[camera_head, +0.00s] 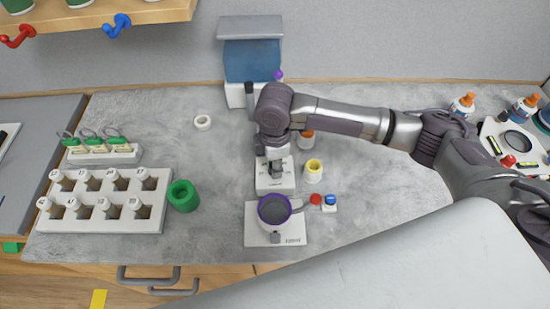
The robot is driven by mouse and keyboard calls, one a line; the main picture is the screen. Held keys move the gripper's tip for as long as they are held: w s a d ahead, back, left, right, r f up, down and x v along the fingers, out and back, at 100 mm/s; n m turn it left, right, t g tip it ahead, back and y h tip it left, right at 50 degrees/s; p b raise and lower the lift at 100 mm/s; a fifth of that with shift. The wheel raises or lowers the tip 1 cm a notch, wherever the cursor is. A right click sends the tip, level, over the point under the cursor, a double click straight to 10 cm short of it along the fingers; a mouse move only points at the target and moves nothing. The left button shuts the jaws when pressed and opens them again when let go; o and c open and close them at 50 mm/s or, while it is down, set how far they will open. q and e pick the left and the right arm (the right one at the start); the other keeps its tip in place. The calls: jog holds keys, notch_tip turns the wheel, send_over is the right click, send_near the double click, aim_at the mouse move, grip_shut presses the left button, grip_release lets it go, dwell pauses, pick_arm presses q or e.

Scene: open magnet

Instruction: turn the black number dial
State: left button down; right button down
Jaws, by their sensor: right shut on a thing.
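My right gripper (274,157) reaches down from above onto a small white box with printed marks (275,185). Its fingers are shut on the black number dial (275,167) on top of this box. The gripper covers most of the dial, so its setting cannot be read. My left gripper is not in view.
A grey mug with a purple rim (273,209) stands on a white plate device (292,233) just in front. Red and blue buttons (323,200), a yellow-topped cup (313,170) and a green ring (183,195) are close by. A vial rack (103,200) is left. A blue-windowed dispenser (252,60) stands behind.

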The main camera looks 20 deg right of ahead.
jog(key=shift+r+n+p, duration=0.2)
jog(key=shift+n+p, duration=0.55)
jog(key=shift+n, duration=0.35)
jog(key=shift+f+n, duration=0.15)
jog(key=shift+n, duration=0.25)
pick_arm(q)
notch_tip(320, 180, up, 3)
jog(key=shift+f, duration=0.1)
pick_arm(e)
jog(key=c, duration=0.8)
grip_release()
jog(key=shift+c, duration=0.2)
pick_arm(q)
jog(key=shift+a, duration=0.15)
pick_arm(e)
notch_tip(320, 180, up, 12)
jog(key=shift+f, duration=0.1)
